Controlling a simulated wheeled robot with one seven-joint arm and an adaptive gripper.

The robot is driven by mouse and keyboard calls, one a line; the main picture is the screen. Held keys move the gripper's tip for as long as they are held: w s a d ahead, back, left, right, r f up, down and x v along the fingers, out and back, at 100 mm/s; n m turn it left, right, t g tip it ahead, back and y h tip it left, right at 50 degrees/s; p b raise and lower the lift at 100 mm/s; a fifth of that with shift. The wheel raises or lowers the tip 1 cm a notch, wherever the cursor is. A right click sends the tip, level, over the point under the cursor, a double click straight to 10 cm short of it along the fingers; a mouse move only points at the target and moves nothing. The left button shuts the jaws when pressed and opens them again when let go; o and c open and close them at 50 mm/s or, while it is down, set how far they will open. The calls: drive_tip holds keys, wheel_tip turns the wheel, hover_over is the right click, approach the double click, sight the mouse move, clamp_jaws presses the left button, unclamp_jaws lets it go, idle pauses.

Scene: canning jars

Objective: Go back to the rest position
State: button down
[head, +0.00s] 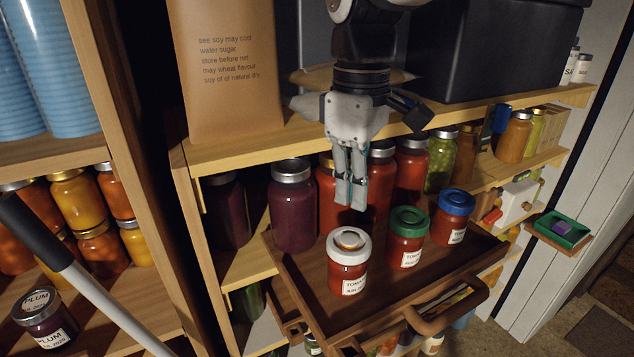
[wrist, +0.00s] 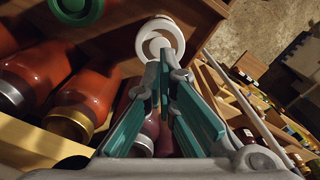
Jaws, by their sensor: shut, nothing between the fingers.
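My gripper (head: 350,205) hangs fingers down over the back edge of a brown wooden tray (head: 385,300), in front of the shelf jars. Its fingers are shut with nothing between them. In the wrist view the gripper (wrist: 166,62) shows its two green-lined fingers close together, with a white-lidded jar (wrist: 160,38) beyond the tips. In the head view the white-lidded red jar (head: 347,270), a green-lidded red jar (head: 406,247) and a blue-lidded red jar (head: 452,225) stand upright on the tray. The gripper is apart from these three jars.
A shelf row of jars, including a dark purple one (head: 292,215) and a green one (head: 440,165), stands behind the tray. A tall brown paper bag (head: 225,80) and a black box (head: 500,50) are on the shelf top. A grey pole (head: 85,290) crosses the lower left.

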drive_tip(key=s+d+f+m+t+b, duration=0.1)
drive_tip(key=s+d+f+m+t, duration=0.1)
drive_tip(key=s+d+m, duration=0.3)
drive_tip(key=s+d+f+m+t+b, duration=0.1)
drive_tip(key=s+d+f+m+t, duration=0.1)
drive_tip(key=s+d+m, duration=0.3)
drive_tip(key=shift+s+d+m+t, duration=0.15)
drive_tip(key=shift+s+m+t, duration=0.2)
drive_tip(key=shift+t, duration=0.45)
